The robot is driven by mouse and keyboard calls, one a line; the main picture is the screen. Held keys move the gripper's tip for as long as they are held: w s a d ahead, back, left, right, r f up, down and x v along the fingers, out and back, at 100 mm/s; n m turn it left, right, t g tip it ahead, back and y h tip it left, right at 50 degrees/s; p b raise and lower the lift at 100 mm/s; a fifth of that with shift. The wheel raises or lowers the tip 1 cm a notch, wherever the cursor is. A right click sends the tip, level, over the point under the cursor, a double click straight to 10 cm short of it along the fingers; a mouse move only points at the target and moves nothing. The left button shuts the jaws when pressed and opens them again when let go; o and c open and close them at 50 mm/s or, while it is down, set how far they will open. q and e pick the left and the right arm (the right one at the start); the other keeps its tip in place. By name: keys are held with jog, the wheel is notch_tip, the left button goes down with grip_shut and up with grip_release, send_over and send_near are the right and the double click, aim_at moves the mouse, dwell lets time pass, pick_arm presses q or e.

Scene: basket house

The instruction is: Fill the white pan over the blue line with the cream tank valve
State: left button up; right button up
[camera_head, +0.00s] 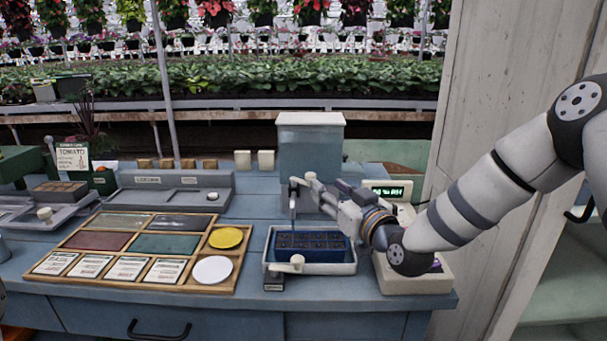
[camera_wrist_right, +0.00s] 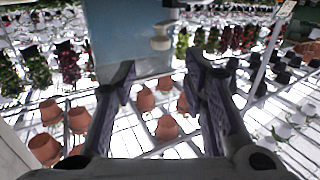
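The white pan (camera_head: 350,268) stands on the blue counter and surrounds a blue tray of dark cells (camera_head: 310,241). I cannot make out a separate blue line in the pan. A blue-grey tank (camera_head: 310,150) with a cream lid stands behind it. The cream valve (camera_wrist_right: 162,40) shows on the tank's lower front in the wrist view, ahead of my right gripper (camera_wrist_right: 160,72). The fingers are apart with nothing between them. In the head view, my right gripper (camera_head: 303,194) is above the pan, in front of the tank, partly hiding the valve area.
A wooden tray (camera_head: 150,285) with colored panels, label cards, a yellow disc (camera_head: 226,238) and a white disc (camera_head: 212,270) lies left of the pan. A cream device with a green display (camera_head: 388,191) stands to the right. A cream knob (camera_head: 297,260) is at the pan's front.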

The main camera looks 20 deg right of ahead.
aim_at(311, 174)
jog(key=w, duration=0.3)
jog(key=w+a+b, duration=0.1)
jog(key=w, duration=0.4)
jog(key=shift+w+a+f, duration=0.4)
jog(key=shift+w+r, duration=0.15)
jog(key=shift+w, duration=0.05)
jog(key=shift+a+r, duration=0.1)
jog(key=shift+r, duration=0.1)
pick_arm(q)
jog(key=shift+s+f+g, duration=0.4)
jog(key=shift+s+f, duration=0.5)
jog(key=shift+s, duration=0.05)
pick_arm(e)
grip_shut()
